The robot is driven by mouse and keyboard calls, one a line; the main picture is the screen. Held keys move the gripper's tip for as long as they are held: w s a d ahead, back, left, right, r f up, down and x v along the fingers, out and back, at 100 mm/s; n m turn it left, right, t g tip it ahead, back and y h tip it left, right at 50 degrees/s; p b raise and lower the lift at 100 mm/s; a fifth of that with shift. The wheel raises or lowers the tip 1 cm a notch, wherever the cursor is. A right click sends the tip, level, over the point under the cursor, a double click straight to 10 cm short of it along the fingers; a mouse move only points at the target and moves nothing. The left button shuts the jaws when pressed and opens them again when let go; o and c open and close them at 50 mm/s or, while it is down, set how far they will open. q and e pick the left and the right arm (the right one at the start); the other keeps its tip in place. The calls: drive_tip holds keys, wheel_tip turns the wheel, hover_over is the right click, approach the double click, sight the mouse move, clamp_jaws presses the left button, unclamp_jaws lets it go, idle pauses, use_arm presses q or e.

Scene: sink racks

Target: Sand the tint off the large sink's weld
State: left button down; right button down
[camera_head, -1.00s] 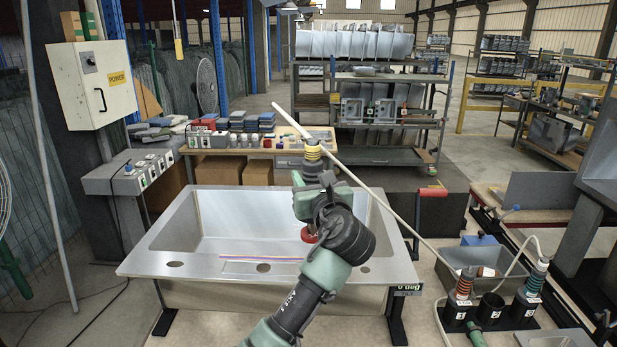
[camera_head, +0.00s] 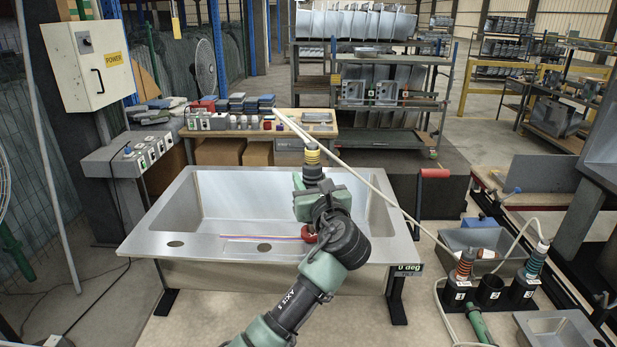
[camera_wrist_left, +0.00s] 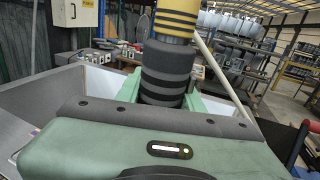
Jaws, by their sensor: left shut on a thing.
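The large steel sink (camera_head: 180,222) lies rim-up on a stand. A thin weld line with blue, purple and reddish tint (camera_head: 262,237) runs along its front rim. My left gripper (camera_head: 318,192) is shut on a sander with a dark body and yellow-striped collar (camera_head: 312,156); the sander also shows in the left wrist view (camera_wrist_left: 166,72). Its red pad (camera_head: 307,234) is down at the right end of the visible weld line. My arm hides part of the pad and the rim beyond; I cannot tell whether the pad touches. My right gripper is not in view.
Numbered tool holders (camera_head: 490,290) and a smaller sink (camera_head: 455,240) stand at the right. A switch panel (camera_head: 130,155) stands at the left. A bench (camera_head: 255,133) with blocks is behind.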

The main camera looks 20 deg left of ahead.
use_arm(q)
drive_tip(key=shift+r, duration=0.15)
idle(0.3)
drive_tip(key=shift+f, duration=0.6)
drive_tip(key=shift+s+a+r+p, duration=0.1)
drive_tip(key=shift+s+a+p, duration=0.1)
drive_tip(key=shift+a+p, duration=0.45)
drive_tip(key=shift+s+a+p, duration=0.75)
drive_tip(key=shift+s+a, duration=0.7)
drive_tip(key=shift+a, duration=3.6)
drive_tip(key=shift+s+a+p, duration=0.7)
drive_tip(key=shift+s+a, duration=0.75)
drive_tip(key=shift+a, duration=3.6)
wheel_tip(320, 180, up, 7)
